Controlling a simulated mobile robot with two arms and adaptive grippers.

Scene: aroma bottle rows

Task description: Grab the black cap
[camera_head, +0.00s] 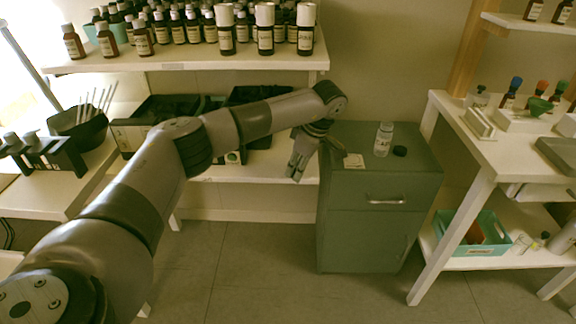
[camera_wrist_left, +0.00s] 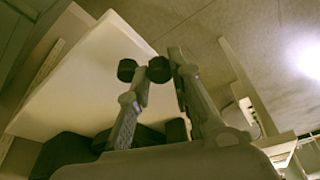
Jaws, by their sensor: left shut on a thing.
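A black cap (camera_head: 400,150) lies on top of the green cabinet (camera_head: 345,186), just right of a clear bottle (camera_head: 384,139) with a pale label. My left gripper (camera_head: 295,172) hangs fingers-down left of the cabinet, in front of the lower shelf and apart from that cap. In the left wrist view its fingers (camera_wrist_left: 160,66) are close together on a small dark round thing (camera_wrist_left: 159,70). A second dark round thing (camera_wrist_left: 127,69) shows beside the left fingertip. I cannot tell exactly what either is. My right gripper is out of view.
Rows of brown bottles (camera_head: 193,27) stand on the upper shelf. Black trays (camera_head: 170,107) sit below. A small pale card (camera_head: 354,161) lies on the cabinet. A white table (camera_head: 481,149) with bottles stands at right, a teal bin (camera_head: 470,236) beneath. The floor in front is clear.

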